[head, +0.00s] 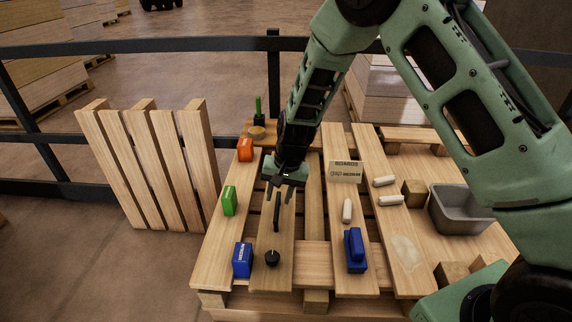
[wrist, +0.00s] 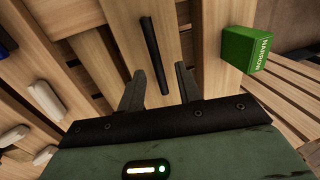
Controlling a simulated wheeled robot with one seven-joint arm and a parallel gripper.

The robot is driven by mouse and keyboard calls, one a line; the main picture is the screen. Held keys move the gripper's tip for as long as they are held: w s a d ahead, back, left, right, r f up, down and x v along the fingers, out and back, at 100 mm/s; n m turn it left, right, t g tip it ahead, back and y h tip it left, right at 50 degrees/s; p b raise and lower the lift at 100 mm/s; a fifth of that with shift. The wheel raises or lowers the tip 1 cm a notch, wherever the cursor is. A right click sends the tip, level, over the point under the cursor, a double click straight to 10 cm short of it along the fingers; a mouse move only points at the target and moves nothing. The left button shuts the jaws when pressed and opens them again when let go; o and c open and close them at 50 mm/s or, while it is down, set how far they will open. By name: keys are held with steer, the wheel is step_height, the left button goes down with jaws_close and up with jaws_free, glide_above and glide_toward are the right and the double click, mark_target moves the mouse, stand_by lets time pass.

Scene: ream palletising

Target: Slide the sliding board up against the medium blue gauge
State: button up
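The sliding board (head: 284,250) is a pale plank on the pallet, with a black bar handle (head: 277,212) and a round black knob (head: 272,258). The medium blue gauge (head: 242,260) is a labelled blue block near the front left of the pallet, left of the board. Whether a narrow gap separates them, I cannot tell. My gripper (head: 278,195) points down above the board and is open. In the wrist view the bar handle (wrist: 154,55) shows between my two spread fingers (wrist: 160,72), which do not grip it. The blue gauge is not clearly seen there.
A green gauge (head: 229,201) and an orange gauge (head: 245,149) stand further back on the left plank. A sign (head: 345,171) reads boards, gap medium. A blue handled block (head: 355,250), white cylinders (head: 347,210) and a grey bin (head: 462,209) lie to the right.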

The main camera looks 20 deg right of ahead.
step_height(320, 180, up, 15)
steer(key=s+d, duration=0.1)
steer(key=d, duration=0.1)
steer(key=shift+d, duration=0.3)
steer(key=shift+f, duration=0.1)
steer(key=s+a+r+n+p, duration=0.1)
steer(key=s+a+r+n, duration=0.25)
steer(key=s, duration=0.35)
steer(key=s+a+r+n+p, duration=0.1)
steer(key=s+a+r+n, duration=0.2)
steer(key=s, duration=0.4)
steer(key=s+r+n+h+p, duration=0.1)
steer(key=s+n, duration=0.4)
steer(key=s, duration=1.2)
steer(key=shift+d+r+n+g+p, duration=0.15)
steer(key=shift+r+n+g+p, duration=0.2)
steer(key=shift+g+p, duration=0.05)
